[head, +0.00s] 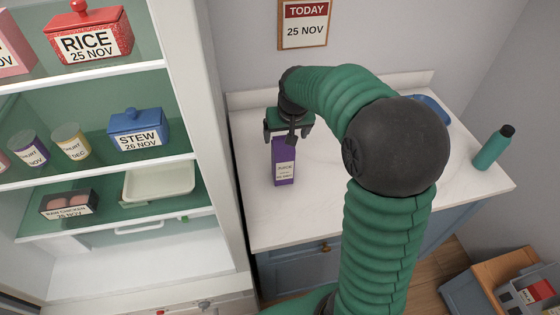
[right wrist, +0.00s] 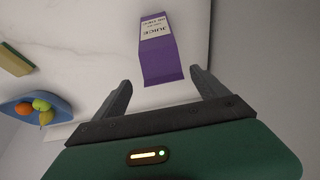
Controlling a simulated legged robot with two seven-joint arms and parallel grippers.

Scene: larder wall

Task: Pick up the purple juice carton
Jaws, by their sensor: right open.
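The purple juice carton (head: 284,165) stands on the white counter in the head view, its label facing out. It also shows in the right wrist view (right wrist: 162,61), just beyond the fingertips. My right gripper (head: 290,138) is at the top of the carton in the head view and hides part of it. In the right wrist view my right gripper (right wrist: 159,80) has its two fingers spread apart, with nothing held between them. I cannot tell whether either finger touches the carton. My left gripper is not in view.
The white counter (head: 270,222) has free room around the carton. A green bottle (head: 491,150) stands at its right. A blue plate with fruit (right wrist: 30,108) lies on the counter. The larder's shelves hold a blue stew container (head: 138,132) and a white tray (head: 160,183).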

